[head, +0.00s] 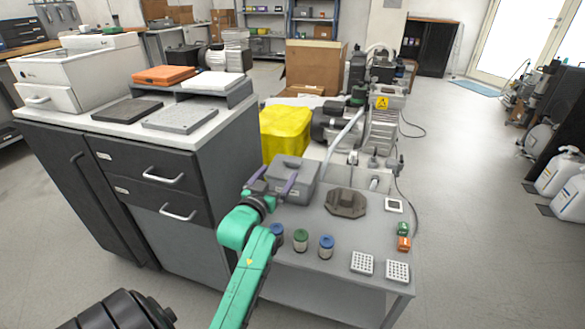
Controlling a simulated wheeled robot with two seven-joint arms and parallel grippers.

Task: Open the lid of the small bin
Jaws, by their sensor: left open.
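The small bin (305,185) is a grey box on the left back part of the grey table. Its lid (295,165) looks shut, with a raised part on top. My left gripper (276,175) reaches in from the front left on a teal arm. Its two purple fingers are apart, at the bin's front left side, one to the left and one in front of the bin's face. I cannot tell whether they touch it. The lower left of the bin is partly hidden by the gripper. My right gripper is not in view.
On the table (310,218) are a dark brown block (346,202), several capped jars (300,240), white perforated trays (362,263) and small green and orange items (403,236). Compressor equipment (340,125) and a yellow container (285,132) stand behind. A dark cabinet (225,160) is close on the left.

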